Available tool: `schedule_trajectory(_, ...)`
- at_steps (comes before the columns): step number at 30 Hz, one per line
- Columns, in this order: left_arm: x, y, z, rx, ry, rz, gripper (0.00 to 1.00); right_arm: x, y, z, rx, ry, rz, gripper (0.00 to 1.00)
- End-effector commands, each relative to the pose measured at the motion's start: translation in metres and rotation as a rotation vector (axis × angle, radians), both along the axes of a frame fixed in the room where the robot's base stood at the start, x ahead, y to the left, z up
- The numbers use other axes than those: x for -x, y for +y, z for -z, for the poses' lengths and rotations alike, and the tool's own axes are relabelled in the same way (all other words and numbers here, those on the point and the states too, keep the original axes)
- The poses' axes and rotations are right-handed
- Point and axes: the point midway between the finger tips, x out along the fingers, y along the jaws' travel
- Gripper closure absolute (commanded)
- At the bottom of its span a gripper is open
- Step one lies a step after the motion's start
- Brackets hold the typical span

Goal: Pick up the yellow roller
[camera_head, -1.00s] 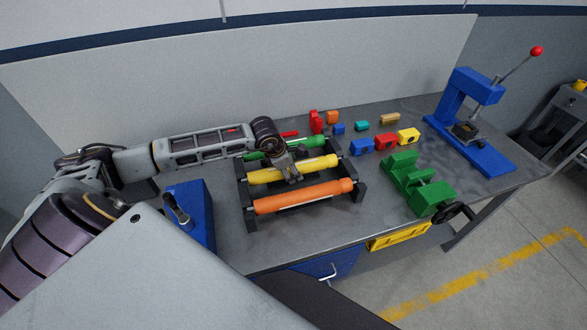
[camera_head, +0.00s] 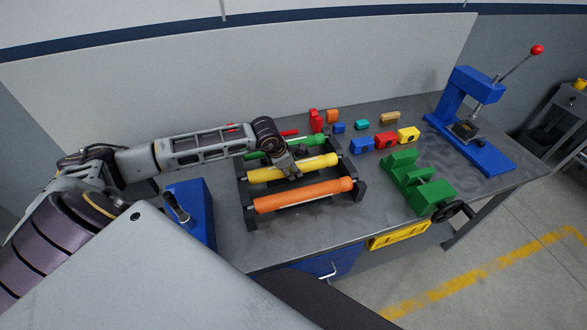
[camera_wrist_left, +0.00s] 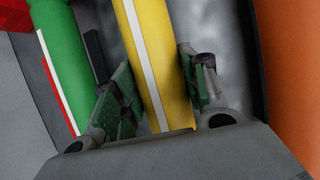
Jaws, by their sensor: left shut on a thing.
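The yellow roller (camera_head: 314,165) lies in the black rack (camera_head: 359,182) on the bench, between a green roller (camera_head: 311,142) and an orange roller (camera_head: 303,195). My left gripper (camera_head: 288,172) is over the middle of the yellow roller and shut on it. In the left wrist view the yellow roller (camera_wrist_left: 150,55), with its white stripe, runs between the two green-padded fingers of the left gripper (camera_wrist_left: 160,95). It still appears to sit in line with the rack. My right gripper is in neither view.
A green vise (camera_head: 414,184), a blue press (camera_head: 470,120) and several small coloured blocks (camera_head: 386,140) stand right of the rack. A blue block with a handle (camera_head: 192,210) stands left. A pale wall panel (camera_head: 240,70) backs the bench.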

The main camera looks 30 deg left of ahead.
Motion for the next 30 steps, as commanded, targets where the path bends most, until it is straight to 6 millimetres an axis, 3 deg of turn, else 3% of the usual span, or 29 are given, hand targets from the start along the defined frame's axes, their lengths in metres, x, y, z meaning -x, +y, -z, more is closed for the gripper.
schedule_trajectory(1, 0.0, 0.0, 0.0, 0.0, 0.0, 0.0, 0.86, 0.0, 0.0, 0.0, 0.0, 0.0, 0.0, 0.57)
schedule_trajectory(4, 0.0, 0.0, 0.0, 0.0, 0.0, 0.0, 0.99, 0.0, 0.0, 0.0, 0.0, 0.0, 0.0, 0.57)
schedule_trajectory(17, -0.002, 0.0, -0.008, 0.0, -0.005, 0.001, 1.0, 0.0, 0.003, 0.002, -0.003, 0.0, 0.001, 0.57)
schedule_trajectory(30, -0.002, 0.0, -0.06, 0.0, -0.007, 0.0, 1.0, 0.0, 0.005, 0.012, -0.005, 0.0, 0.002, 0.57)
